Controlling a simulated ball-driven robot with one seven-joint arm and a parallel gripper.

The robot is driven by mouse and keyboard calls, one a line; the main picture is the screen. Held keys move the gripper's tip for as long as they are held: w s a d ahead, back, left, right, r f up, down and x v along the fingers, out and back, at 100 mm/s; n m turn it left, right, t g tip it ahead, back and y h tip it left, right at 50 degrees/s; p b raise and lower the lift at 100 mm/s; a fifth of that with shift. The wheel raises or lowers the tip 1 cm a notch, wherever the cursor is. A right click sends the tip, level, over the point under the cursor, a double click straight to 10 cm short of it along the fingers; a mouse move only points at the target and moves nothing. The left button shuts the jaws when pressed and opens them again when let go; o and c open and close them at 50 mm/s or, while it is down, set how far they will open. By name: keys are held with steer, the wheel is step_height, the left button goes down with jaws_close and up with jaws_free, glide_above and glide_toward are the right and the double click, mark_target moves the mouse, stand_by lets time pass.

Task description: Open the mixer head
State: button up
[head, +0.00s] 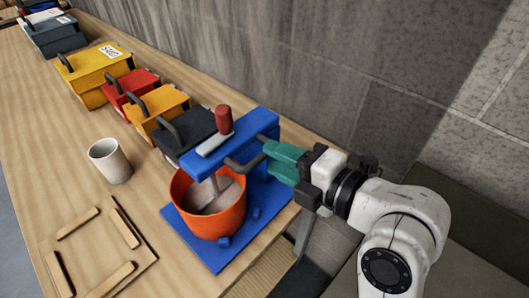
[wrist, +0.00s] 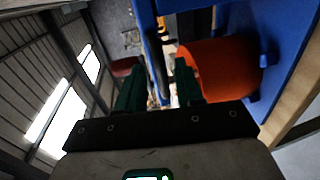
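The mixer has a blue head (head: 236,137) lying roughly level over an orange bowl (head: 212,218), on a blue base (head: 205,252). A dark handle (head: 240,166) sticks out from the head's right side. My gripper (head: 268,158), with teal fingers, is at this handle. In the wrist view the fingers (wrist: 160,85) are apart, with a dark bar between them; I cannot tell whether they touch it. The orange bowl (wrist: 215,70) shows to their right.
A light cup (head: 110,162) and a square wooden frame (head: 98,248) stand left of the mixer. Several coloured boxes with handles, including a yellow one (head: 95,72), line the table's back edge. A grey wall (head: 330,60) rises behind.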

mark_target(243, 146)
steer(key=shift+x, duration=1.9)
steer(key=shift+c, duration=0.3)
jaws_close()
